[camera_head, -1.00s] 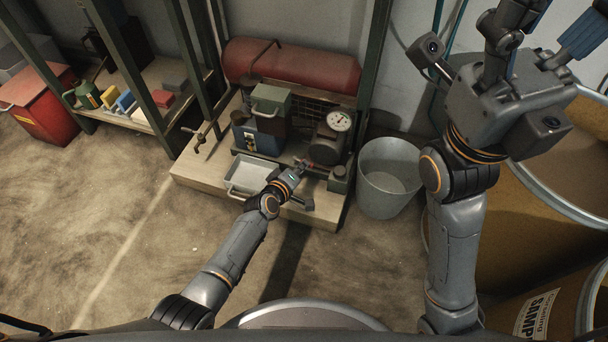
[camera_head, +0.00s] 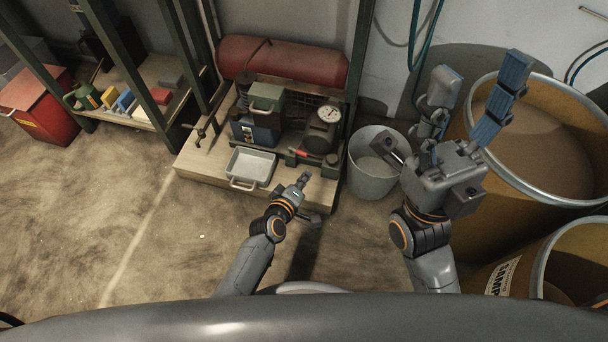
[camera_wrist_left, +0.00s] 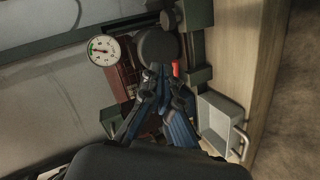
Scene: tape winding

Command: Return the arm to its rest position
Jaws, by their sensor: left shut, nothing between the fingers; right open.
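My left arm reaches in from the bottom of the head view. Its gripper (camera_head: 304,178) is shut and empty, in front of the bench's front edge as seen from above. In the left wrist view the blue-sided fingers (camera_wrist_left: 158,76) meet at their tips, with nothing visible between them. They point toward the machine with the dial gauge (camera_head: 329,114). A small red part (camera_head: 303,153) shows on that machine, apart from the gripper in the head view. My right gripper (camera_head: 478,82) is open and empty, its fingers spread upward in front of the drums.
A metal tray (camera_head: 252,166) lies on the low wooden bench (camera_head: 199,166). A grey bucket (camera_head: 372,184) stands right of the bench, near my right arm. Large brown drums (camera_head: 570,225) fill the right side. A shelf (camera_head: 153,80) stands at left.

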